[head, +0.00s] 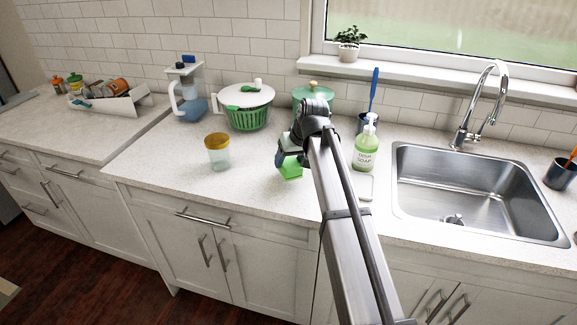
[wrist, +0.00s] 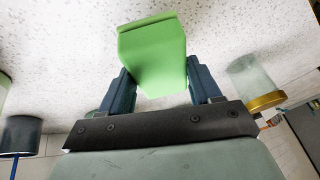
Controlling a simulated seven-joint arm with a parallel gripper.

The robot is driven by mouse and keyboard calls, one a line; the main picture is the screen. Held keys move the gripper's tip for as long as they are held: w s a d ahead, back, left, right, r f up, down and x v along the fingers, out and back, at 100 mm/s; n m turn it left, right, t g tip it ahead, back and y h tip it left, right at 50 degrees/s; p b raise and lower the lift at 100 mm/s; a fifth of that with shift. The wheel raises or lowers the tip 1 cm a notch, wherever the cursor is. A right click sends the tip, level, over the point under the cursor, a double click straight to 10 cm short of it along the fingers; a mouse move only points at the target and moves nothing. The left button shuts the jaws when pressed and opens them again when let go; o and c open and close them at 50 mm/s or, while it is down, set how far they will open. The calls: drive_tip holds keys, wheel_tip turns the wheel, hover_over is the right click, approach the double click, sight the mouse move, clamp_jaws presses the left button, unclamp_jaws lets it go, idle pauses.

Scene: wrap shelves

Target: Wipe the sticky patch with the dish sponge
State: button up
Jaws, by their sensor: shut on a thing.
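A green dish sponge (wrist: 152,60) is between the two fingers of my gripper (wrist: 155,90), which is shut on it in the wrist view. In the head view the sponge (head: 291,168) shows below my gripper (head: 283,155), close over the counter left of the soap bottle. I cannot tell whether it touches the counter. No sticky patch can be made out in either view; my arm and the sponge hide part of the counter.
A yellow-lidded jar (head: 217,152) stands left of my gripper. A dish soap bottle (head: 365,146) stands close on the right, with the sink (head: 480,190) beyond. A salad spinner (head: 247,107) and a green pot (head: 313,94) stand behind.

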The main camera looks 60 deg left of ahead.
drive_tip(key=shift+r, duration=2.3)
drive_tip(key=shift+d, duration=0.1)
